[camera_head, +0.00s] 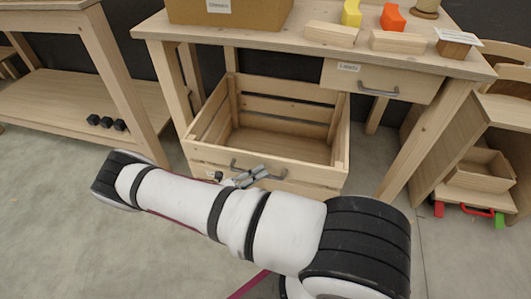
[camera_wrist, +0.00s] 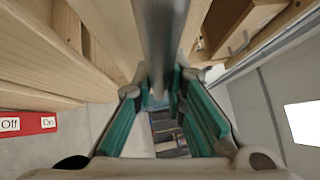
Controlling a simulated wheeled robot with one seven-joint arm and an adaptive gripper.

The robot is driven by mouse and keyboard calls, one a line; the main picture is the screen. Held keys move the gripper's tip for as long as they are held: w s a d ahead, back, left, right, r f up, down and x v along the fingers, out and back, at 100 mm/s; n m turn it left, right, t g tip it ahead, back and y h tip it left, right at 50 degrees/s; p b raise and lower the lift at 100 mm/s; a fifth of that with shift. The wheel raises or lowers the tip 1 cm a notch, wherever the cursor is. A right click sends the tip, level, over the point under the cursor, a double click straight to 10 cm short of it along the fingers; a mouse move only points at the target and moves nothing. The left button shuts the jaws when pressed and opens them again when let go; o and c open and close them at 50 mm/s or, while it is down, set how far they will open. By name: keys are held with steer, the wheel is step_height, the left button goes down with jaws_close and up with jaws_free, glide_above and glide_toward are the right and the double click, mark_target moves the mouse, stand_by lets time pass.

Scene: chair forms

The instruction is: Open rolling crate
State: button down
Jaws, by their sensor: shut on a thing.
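The rolling crate (camera_head: 205,128) is a slatted wooden box under the workbench, with its open, empty inside showing. My gripper (camera_head: 250,177) is at this handle, reaching in from the left. In the wrist view the grey handle bar (camera_wrist: 160,45) runs between the two teal-padded fingers of my gripper (camera_wrist: 162,95), which are shut on it. My gripper covers part of the handle in the head view.
The workbench (camera_head: 270,40) above holds a cardboard box (camera_head: 230,12) and several small wooden and coloured pieces. A closed drawer (camera_head: 378,82) is under its right side. Floor (camera_head: 60,220) in front is clear.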

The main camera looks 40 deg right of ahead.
steer(key=s+a+b, duration=0.1)
steer(key=s+a, duration=1.2)
steer(key=a, duration=0.4)
steer(key=shift+s+a, duration=0.25)
steer(key=shift+a, duration=0.1)
steer(key=shift+f, duration=0.1)
steer(key=c, duration=1.6)
jaws_free()
steer(key=w+a+f, duration=0.1)
steer(key=a, duration=1)
steer(key=shift+w+a+f, duration=0.25)
steer(key=shift+a+f, duration=0.05)
steer(key=shift+a, duration=0.1)
